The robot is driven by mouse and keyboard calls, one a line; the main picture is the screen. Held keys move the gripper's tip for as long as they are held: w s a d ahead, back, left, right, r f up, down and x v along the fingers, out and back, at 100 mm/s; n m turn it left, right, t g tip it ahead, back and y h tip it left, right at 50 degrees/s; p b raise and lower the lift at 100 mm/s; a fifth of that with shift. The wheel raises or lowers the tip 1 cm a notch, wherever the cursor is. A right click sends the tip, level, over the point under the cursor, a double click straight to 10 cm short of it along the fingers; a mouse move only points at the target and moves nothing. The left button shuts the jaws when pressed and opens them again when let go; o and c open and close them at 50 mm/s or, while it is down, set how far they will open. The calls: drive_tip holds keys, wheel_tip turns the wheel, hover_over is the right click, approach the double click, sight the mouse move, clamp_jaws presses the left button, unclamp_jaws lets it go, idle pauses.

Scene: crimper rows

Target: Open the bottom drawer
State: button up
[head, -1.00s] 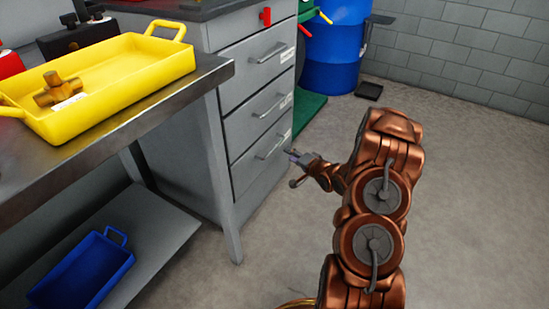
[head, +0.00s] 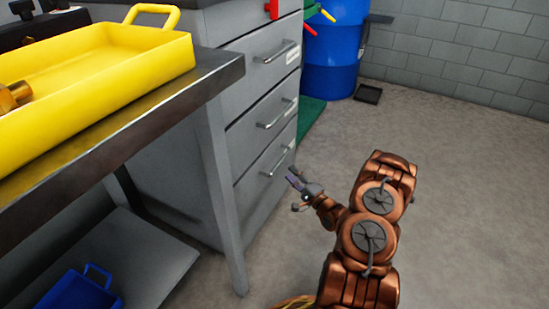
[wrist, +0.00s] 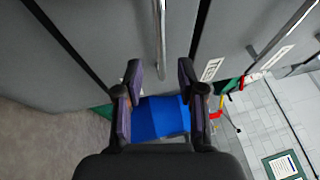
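The grey cabinet (head: 170,150) has a column of drawers with bar handles. The bottom drawer (head: 250,192) is shut, and its handle (head: 274,163) is the lowest one. My gripper (head: 292,181) is just in front of this drawer, slightly below and to the right of the handle. In the wrist view, my gripper (wrist: 160,85) is open and empty, with its two dark fingers apart. A metal bar handle (wrist: 160,38) lies ahead, between the lines of the fingers, apart from both. It appears to be the bottom drawer's handle.
A metal workbench (head: 185,105) with a yellow tray (head: 110,85) stands at the left, its leg close to the drawers. A blue tray (head: 75,292) sits on its lower shelf. A blue barrel (head: 335,60) stands behind. The floor at the right is clear.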

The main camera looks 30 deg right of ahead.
sight(281, 160)
drive_tip(key=shift+b+x, duration=1.45)
drive_tip(key=shift+x, duration=2.35)
drive_tip(key=shift+d+r, duration=0.1)
clamp_jaws()
